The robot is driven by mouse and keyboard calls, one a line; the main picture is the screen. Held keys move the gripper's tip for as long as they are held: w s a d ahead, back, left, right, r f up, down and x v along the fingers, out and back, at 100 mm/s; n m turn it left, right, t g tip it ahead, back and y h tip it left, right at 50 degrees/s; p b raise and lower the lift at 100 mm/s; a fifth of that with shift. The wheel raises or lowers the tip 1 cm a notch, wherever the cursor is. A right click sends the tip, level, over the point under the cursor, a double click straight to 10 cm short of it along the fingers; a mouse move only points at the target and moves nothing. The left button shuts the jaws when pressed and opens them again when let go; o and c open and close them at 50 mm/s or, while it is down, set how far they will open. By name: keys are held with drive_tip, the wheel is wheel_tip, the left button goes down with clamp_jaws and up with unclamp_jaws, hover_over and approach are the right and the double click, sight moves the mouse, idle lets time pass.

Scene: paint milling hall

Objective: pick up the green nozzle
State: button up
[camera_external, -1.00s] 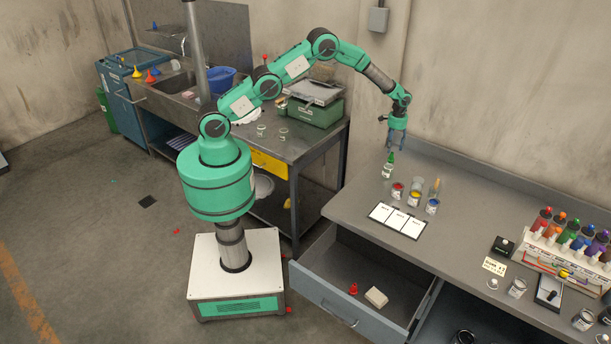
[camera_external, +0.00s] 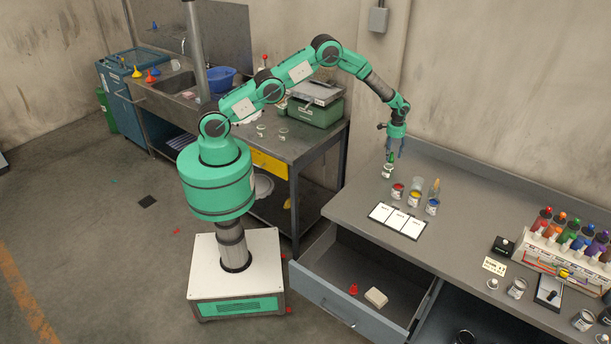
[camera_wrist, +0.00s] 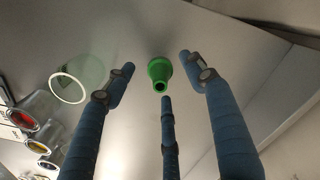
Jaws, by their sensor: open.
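The green nozzle (camera_external: 391,158) points up at the left end of the grey workbench, at a small clear jar with a white label (camera_external: 387,171). I cannot tell whether it sits on the jar or just behind it. In the wrist view the green nozzle (camera_wrist: 160,73) is at the upper middle, its narrow end toward the camera. My gripper (camera_external: 396,151) points down just above it. In the wrist view the blue fingers of my gripper (camera_wrist: 158,78) are spread around the nozzle, with gaps on both sides. They hold nothing.
An open drawer (camera_external: 350,285) holds a red nozzle (camera_external: 353,290) and a pale block (camera_external: 376,297). A rack of coloured bottles (camera_external: 570,240) stands at the right.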

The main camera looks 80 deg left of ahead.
sight(391, 159)
drive_tip(key=shift+f, duration=2.05)
drive_tip(key=shift+c, duration=0.2)
drive_tip(key=c, duration=1.2)
